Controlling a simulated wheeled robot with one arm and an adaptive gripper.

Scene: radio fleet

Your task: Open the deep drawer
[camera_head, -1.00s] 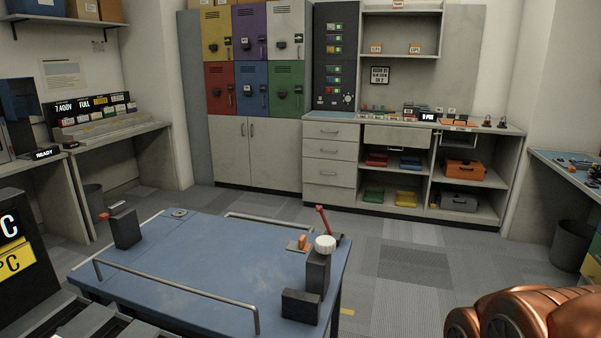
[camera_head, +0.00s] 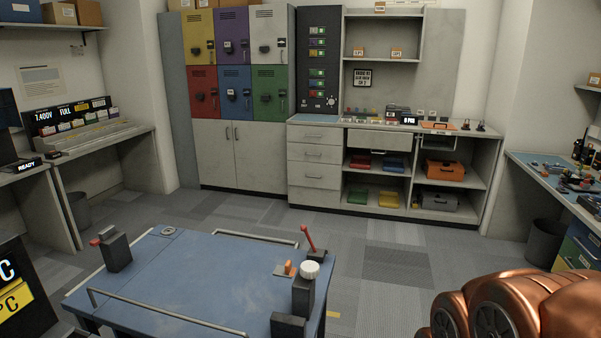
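A stack of drawers (camera_head: 314,153) with bar handles stands in the left part of the grey counter along the back wall, and all its fronts look closed. The lowest front (camera_head: 314,196) looks no clearly taller than the others. A wider drawer front (camera_head: 378,140) sits just under the counter top, right of the stack. Blue and green drawers (camera_head: 578,248) show under the right bench, cut by the picture edge. I cannot tell which one is the deep drawer. My copper-coloured arm fills the lower right corner. My gripper is out of view.
A blue cart-like table (camera_head: 190,285) with rails and dark blocks stands in front. Grey floor (camera_head: 390,262) is open between it and the counter. A dark bin (camera_head: 545,243) stands beside the right bench (camera_head: 540,172). Coloured lockers (camera_head: 235,62) stand left of the counter.

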